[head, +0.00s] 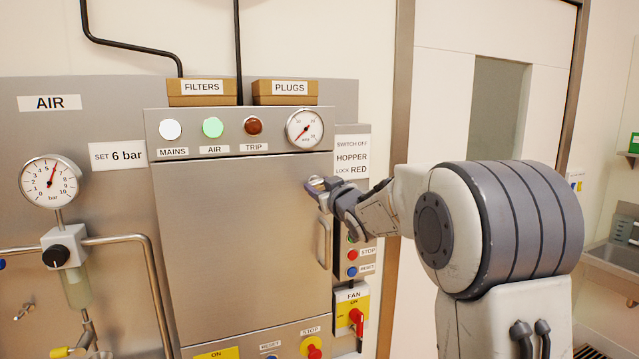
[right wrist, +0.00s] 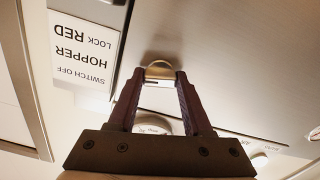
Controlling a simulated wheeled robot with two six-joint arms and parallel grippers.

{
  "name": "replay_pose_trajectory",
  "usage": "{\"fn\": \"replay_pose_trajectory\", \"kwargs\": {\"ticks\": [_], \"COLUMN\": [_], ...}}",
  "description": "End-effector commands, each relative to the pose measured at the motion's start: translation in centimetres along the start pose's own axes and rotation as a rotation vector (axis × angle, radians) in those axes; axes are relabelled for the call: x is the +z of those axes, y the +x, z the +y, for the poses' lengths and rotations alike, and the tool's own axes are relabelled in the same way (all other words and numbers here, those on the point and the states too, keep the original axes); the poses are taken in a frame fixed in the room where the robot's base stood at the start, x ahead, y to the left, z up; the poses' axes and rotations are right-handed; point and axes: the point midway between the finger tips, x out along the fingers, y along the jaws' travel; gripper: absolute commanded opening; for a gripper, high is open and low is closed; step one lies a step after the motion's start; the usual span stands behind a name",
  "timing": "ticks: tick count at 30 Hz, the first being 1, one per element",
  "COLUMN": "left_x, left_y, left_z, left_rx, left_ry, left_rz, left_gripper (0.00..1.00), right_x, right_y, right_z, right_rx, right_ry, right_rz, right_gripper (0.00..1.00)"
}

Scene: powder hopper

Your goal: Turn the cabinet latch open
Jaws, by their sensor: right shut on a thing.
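The cabinet (head: 240,250) is a grey metal box with a large plain door, and the door looks closed. The cabinet latch (right wrist: 159,70) is a small metal piece at the upper right edge of the door. My right gripper (head: 323,189) reaches in from the right to this edge and largely hides the latch in the head view. In the right wrist view my right gripper (right wrist: 157,84) has its two dark fingers on either side of the latch, shut on it. My left gripper is not in view.
A vertical door handle (head: 323,245) sits just below my right gripper. A notice plate (head: 352,160), push buttons (head: 352,255) and a red fan switch (head: 356,318) are close by on the right. An air gauge (head: 51,183) with pipes stands at left.

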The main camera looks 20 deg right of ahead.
Motion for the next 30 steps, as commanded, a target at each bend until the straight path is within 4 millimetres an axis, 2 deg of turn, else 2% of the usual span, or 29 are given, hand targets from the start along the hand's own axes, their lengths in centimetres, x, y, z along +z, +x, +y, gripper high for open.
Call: {"fn": "replay_pose_trajectory", "kwargs": {"ticks": [12,30], "left_x": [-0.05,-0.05], "left_y": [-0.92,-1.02], "left_z": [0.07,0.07], "left_rx": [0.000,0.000], "left_ry": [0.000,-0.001], "left_rz": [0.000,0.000], "left_gripper": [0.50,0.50], "right_x": [0.07,0.16], "right_y": [0.00,0.00], "right_z": [-0.01,-0.02], "right_rx": [0.000,0.000], "right_ry": [0.223,0.270], "right_rz": [-0.003,-0.003], "right_gripper": [0.00,0.00]}}
